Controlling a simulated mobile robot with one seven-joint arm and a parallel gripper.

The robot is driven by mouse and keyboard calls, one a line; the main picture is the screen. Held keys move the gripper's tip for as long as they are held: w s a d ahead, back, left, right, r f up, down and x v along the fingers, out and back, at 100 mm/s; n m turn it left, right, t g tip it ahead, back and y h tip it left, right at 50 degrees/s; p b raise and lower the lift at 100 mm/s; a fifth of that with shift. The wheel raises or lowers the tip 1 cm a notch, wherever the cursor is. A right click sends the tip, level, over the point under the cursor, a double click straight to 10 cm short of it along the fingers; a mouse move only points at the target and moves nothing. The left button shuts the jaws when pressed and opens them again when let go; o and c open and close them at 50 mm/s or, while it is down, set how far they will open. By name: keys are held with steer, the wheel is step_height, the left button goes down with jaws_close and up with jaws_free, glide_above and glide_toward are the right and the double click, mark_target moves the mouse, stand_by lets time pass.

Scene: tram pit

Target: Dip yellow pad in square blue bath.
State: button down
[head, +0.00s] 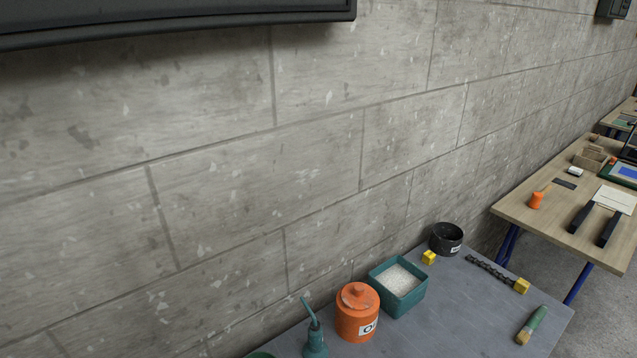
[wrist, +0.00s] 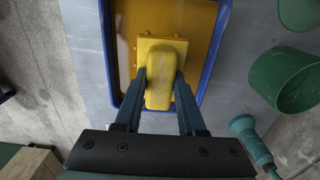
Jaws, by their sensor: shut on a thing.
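My gripper (wrist: 161,82) is shut on the upright grip of the yellow pad (wrist: 160,50) in the wrist view. The pad has a wider square base below the grip. The blue bath (wrist: 106,60) lies beneath it, with a blue rim and an amber-yellow inside. The pad appears within the rim's outline, toward its near side. I cannot tell whether its underside touches the contents. The head view shows neither the gripper, the pad nor the bath.
Green containers (wrist: 284,78) and a teal oil can (wrist: 250,136) stand right of the bath in the wrist view. The head view shows an orange pot (head: 357,314), teal box of white grains (head: 376,289), black cup (head: 446,239), chain (head: 492,270) and brush (head: 531,324) by the wall.

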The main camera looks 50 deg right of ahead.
steer(key=shift+r+p, duration=2.6)
steer(key=shift+p, duration=0.05)
